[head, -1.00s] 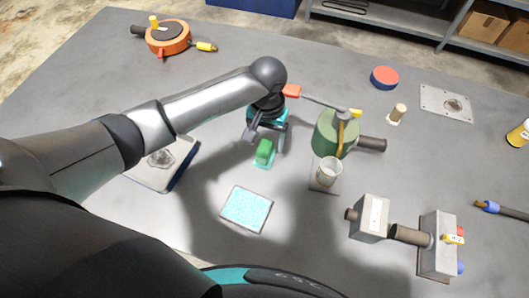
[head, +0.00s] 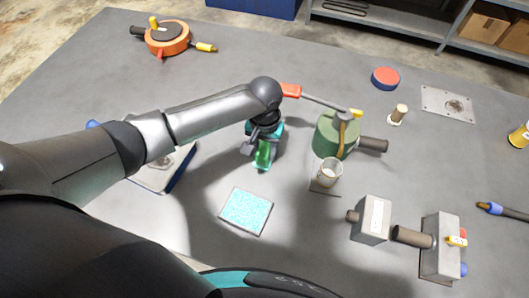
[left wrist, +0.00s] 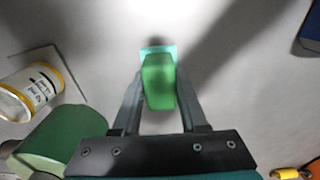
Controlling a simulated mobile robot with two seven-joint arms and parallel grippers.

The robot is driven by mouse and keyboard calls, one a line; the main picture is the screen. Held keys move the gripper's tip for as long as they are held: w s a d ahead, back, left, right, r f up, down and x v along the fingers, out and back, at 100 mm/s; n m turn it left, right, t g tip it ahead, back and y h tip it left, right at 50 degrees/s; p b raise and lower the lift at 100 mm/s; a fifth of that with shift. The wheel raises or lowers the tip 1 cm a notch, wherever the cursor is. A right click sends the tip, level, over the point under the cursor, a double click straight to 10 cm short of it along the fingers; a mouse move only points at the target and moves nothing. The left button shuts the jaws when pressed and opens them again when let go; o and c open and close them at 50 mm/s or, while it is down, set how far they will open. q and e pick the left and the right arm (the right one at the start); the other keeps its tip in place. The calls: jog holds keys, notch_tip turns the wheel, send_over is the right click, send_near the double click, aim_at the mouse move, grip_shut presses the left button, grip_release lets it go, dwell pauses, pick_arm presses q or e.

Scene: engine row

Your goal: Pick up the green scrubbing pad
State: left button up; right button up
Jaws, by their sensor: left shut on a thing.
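The green scrubbing pad (head: 263,157) is in the middle of the table in the head view, a green block with a teal strip at its base. My left gripper (head: 261,146) reaches down over it. In the left wrist view, the green pad (left wrist: 159,84) sits between the two dark fingers of my left gripper (left wrist: 158,92), which is shut on it. A teal edge shows just beyond the block. I cannot tell whether the pad is clear of the table. My right gripper is in neither view.
A speckled light-blue square (head: 246,211) lies in front. A blue-edged tray (head: 176,172) is left, under my arm. Grey blocks (head: 371,219) stand front right.

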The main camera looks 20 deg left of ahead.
aim_at(265, 148)
pick_arm(q)
grip_shut()
jog(key=shift+r, duration=0.15)
notch_tip(265, 148, up, 20)
jog(key=p, duration=0.3)
dwell(0.4)
jog(key=shift+o, duration=0.5)
grip_release()
grip_shut()
jog(key=shift+f, duration=0.2)
